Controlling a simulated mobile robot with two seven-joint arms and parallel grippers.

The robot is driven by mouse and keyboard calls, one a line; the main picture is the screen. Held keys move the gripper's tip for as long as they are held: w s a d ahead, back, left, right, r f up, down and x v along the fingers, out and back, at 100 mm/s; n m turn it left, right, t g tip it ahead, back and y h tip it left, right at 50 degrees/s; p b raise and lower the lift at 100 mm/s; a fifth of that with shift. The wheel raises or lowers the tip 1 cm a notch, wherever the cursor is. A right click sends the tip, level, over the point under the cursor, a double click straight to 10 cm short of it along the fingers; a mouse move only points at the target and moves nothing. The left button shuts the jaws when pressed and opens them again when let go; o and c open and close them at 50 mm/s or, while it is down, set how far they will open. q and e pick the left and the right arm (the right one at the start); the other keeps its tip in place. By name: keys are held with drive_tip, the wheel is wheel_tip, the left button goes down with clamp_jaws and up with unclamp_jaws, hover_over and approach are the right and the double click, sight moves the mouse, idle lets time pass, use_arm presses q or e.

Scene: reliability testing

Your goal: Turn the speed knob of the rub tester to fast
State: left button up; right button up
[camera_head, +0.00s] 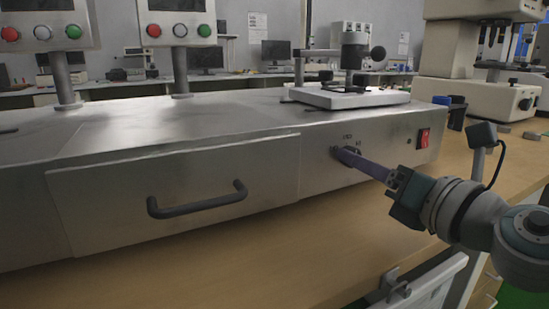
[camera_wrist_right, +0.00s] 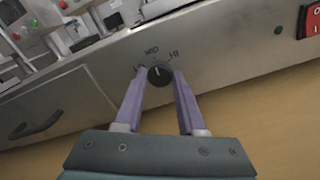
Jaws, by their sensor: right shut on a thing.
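The speed knob (camera_wrist_right: 159,75) is a small round black dial with a white mark, on the steel front of the rub tester (camera_head: 318,185). In the wrist view its mark points up, roughly toward the middle label; the exact setting is hard to read. Labels stand around the knob, with HI at its right. My right gripper (camera_head: 345,153) is at the front panel, its purple fingers shut on the knob from both sides. In the head view the fingers mostly hide the knob. My left gripper is not in view.
A red rocker switch (camera_head: 424,138) sits right of the knob. A drawer with a dark handle (camera_head: 198,199) is at the left. A stand with a white base (camera_head: 345,97) is on top of the tester. The wooden bench (camera_head: 300,240) in front is clear.

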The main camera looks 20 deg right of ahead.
clamp_jaws()
drive_tip(key=shift+m, duration=1.1)
drive_tip(key=m, duration=0.2)
drive_tip(key=shift+m, duration=0.4)
drive_tip(key=m, duration=0.3)
drive_tip(key=shift+r, duration=0.1)
drive_tip(key=shift+m+p, duration=0.75)
drive_tip(key=shift+m, duration=1.35)
